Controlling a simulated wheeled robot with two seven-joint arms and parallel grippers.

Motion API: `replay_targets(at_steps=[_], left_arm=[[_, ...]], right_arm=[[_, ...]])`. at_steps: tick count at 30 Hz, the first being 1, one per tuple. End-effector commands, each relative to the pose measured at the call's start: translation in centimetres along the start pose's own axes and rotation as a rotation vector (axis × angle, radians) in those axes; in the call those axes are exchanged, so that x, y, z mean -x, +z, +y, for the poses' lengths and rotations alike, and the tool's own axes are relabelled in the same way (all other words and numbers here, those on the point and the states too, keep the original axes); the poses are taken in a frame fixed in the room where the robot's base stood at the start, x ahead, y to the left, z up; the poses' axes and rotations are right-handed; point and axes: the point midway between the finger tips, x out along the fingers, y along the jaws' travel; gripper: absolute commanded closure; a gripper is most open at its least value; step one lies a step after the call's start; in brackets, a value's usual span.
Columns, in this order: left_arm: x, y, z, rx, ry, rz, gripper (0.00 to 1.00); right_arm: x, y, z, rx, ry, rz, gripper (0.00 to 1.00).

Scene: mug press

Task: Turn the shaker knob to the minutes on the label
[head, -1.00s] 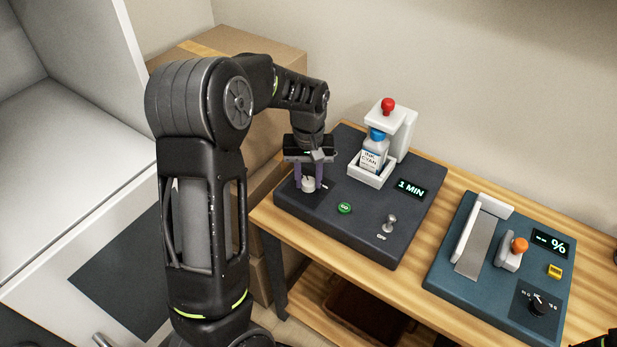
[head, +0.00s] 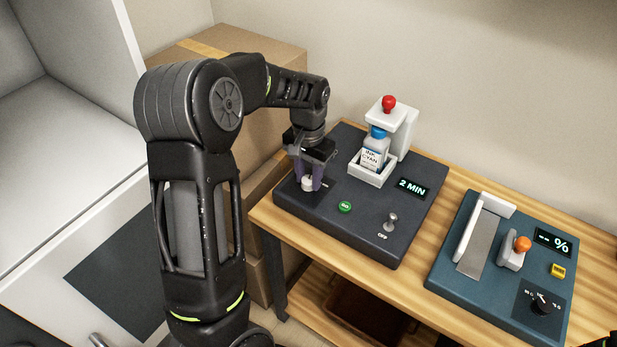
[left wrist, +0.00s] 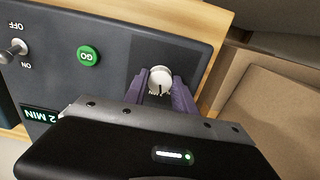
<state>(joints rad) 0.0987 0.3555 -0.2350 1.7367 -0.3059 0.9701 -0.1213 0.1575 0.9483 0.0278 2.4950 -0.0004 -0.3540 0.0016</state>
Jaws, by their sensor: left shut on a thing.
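The shaker (head: 352,215) is a dark base at the left of the bench. Its white knob (head: 308,184) sits at the base's left end and shows in the left wrist view (left wrist: 160,79). My left gripper (head: 311,178) points down with its purple fingers shut on the knob. The display (head: 413,188) reads 2 MIN. A bottle with a blue cap (head: 373,150) stands in the white holder (head: 371,176) under a red-topped clamp (head: 388,104). Its label reads INK CYAN; I cannot read minutes on it.
A green GO button (head: 345,207) and a toggle switch (head: 391,222) marked OFF are on the shaker base. A blue-green device (head: 470,283) with a % display stands to the right. Cardboard boxes (head: 285,87) stand behind my left arm.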

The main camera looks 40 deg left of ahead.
Motion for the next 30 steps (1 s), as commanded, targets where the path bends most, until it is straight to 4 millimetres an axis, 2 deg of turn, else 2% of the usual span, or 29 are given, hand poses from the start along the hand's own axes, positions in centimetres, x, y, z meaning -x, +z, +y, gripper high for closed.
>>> replay_targets(at_steps=[30], left_arm=[[0.13, -0.11, -0.06, -0.949, -0.003, 0.004, 1.0]], right_arm=[[-0.56, -0.07, 0.18, 0.001, -0.002, 0.002, 0.26]])
